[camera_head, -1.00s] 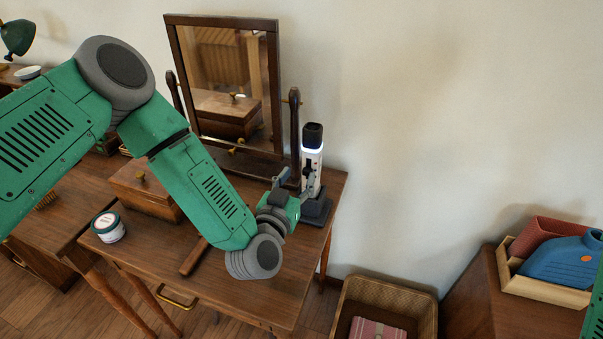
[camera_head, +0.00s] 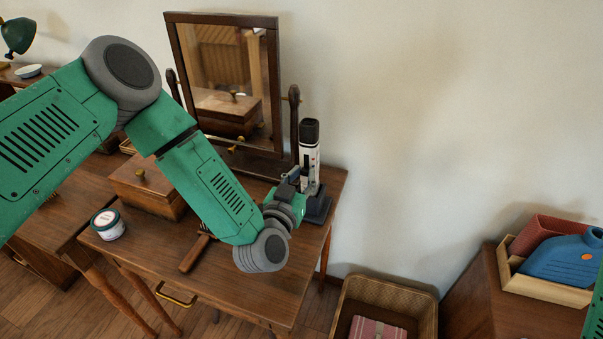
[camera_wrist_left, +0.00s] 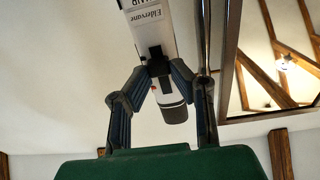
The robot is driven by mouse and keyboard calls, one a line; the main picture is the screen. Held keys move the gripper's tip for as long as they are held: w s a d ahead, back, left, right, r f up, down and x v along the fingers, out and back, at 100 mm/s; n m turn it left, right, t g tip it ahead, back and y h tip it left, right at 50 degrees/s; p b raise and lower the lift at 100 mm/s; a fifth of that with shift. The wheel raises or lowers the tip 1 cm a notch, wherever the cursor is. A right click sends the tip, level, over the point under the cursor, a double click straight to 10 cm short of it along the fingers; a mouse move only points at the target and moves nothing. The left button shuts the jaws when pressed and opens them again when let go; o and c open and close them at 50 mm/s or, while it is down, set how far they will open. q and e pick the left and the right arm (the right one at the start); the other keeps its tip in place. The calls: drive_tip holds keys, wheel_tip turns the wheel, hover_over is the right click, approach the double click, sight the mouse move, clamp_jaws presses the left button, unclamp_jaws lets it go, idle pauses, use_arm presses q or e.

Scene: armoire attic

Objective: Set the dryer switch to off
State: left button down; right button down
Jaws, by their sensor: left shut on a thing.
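The dryer (camera_head: 309,160) is a slim white body with a black top, upright in a dark stand (camera_head: 318,208) at the right end of the dressing table. In the left wrist view the dryer (camera_wrist_left: 148,28) shows a label and a small dark switch (camera_wrist_left: 159,64) on its face. My left gripper (camera_head: 297,180) is at the front of the dryer. In the left wrist view its two fingers (camera_wrist_left: 160,78) close in on the switch from both sides. They partly hide the switch, so its exact position is hard to read. My right gripper is out of view.
A wooden box (camera_head: 148,190), a white jar (camera_head: 108,224) and a brush (camera_head: 195,253) lie on the table (camera_head: 250,295). A basket (camera_head: 385,294) stands on the floor to the right.

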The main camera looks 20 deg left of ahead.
use_arm(q)
drive_tip(key=shift+d+f, duration=0.1)
drive_tip(key=shift+f, duration=0.65)
drive_tip(key=shift+d, duration=0.3)
drive_tip(key=c, duration=1.4)
unclamp_jaws()
drive_tip(key=shift+a, duration=0.1)
drive_tip(key=shift+w+a, duration=0.1)
drive_tip(key=shift+a, duration=0.2)
drive_tip(key=s, duration=1.2)
drive_tip(key=shift+a, duration=0.4)
drive_tip(key=shift+d, duration=0.15)
